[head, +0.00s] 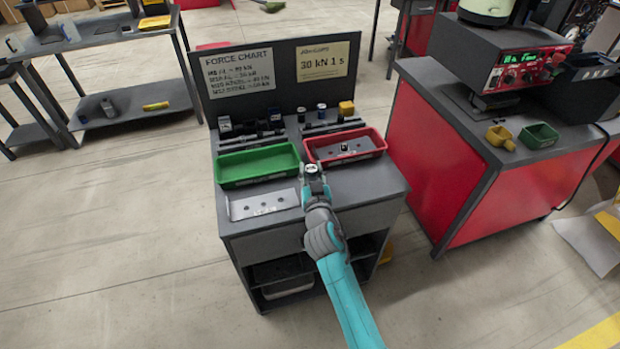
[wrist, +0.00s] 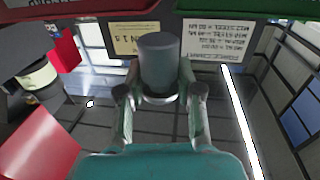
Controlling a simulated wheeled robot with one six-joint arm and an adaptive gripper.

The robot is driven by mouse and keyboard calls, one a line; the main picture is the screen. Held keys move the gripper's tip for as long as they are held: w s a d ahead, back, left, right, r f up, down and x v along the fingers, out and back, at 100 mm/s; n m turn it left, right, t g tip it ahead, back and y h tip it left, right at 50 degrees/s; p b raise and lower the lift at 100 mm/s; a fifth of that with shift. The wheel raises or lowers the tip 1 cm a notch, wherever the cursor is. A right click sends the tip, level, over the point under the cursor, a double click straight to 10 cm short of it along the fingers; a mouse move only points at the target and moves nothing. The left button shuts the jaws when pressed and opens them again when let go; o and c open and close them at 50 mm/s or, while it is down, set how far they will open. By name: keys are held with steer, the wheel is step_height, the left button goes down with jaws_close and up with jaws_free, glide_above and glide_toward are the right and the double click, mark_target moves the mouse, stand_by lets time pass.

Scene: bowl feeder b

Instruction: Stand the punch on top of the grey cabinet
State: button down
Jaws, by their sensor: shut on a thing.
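The punch (wrist: 160,62) is a plain grey cylinder. It is held between the two fingers of my gripper (wrist: 160,97) in the wrist view, with a wider collar near the fingertips. In the head view my gripper (head: 312,172) is over the front middle of the grey cabinet (head: 378,183), just in front of the gap between the green and red trays. The punch's end shows there only as a small dark and light spot. I cannot tell whether the punch touches the cabinet top.
On the cabinet stand a green tray (head: 257,183), a red tray (head: 375,153) and a plate with holes (head: 265,204). Small tools and a sign panel (head: 283,72) are behind. A red cabinet (head: 438,175) with a machine is at right. Bare top lies right of my gripper.

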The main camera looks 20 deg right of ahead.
steer(key=shift+f, duration=2.15)
steer(key=shift+f, duration=0.15)
steer(key=c, duration=0.8)
jaws_free()
steer(key=shift+o, duration=0.2)
steer(key=s+a, duration=0.2)
steer(key=s, duration=1)
steer(key=shift+d, duration=0.1)
